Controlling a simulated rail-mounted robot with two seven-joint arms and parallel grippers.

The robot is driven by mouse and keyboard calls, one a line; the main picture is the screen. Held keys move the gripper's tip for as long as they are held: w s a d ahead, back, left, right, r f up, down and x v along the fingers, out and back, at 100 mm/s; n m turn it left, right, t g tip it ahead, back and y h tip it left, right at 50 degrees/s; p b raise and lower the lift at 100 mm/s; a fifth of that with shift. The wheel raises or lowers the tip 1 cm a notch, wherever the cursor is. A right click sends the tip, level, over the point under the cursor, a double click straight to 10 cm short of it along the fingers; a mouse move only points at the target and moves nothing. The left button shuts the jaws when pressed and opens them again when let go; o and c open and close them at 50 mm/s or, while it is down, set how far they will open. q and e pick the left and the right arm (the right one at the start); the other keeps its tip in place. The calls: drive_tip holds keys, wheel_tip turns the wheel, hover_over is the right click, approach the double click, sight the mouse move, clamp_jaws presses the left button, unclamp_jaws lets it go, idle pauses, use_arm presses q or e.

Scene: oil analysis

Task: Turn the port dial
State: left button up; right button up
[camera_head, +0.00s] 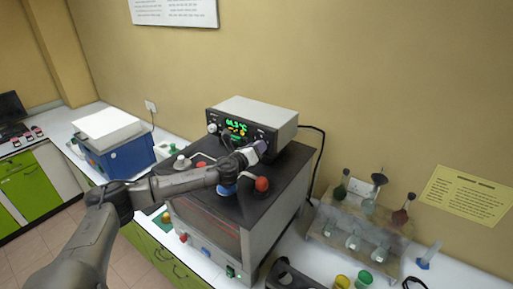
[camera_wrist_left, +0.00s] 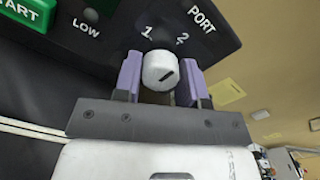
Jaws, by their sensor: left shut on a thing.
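The port dial (camera_wrist_left: 158,68) is a white round knob below the labels 1 and 2 and the word PORT, in the left wrist view. A short dark mark on its face slants up to the right. My left gripper (camera_wrist_left: 160,82) has its two purple fingers on either side of the dial and is shut on it. In the head view, my left gripper (camera_head: 260,147) is at the right end of the front panel of the instrument (camera_head: 268,112), hiding the dial there. The panel's green display is lit. My right gripper is not in view.
The instrument stands on a dark-topped cabinet (camera_head: 290,165) with a red-knobbed fitting (camera_head: 261,184) under my arm's right side. A rack (camera_head: 345,232) with flasks stands at right. A blue box (camera_head: 122,153) is at left. Wall is close behind.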

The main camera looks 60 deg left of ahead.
use_arm(q)
drive_tip(key=o, duration=0.9)
drive_tip(key=shift+s, duration=0.1)
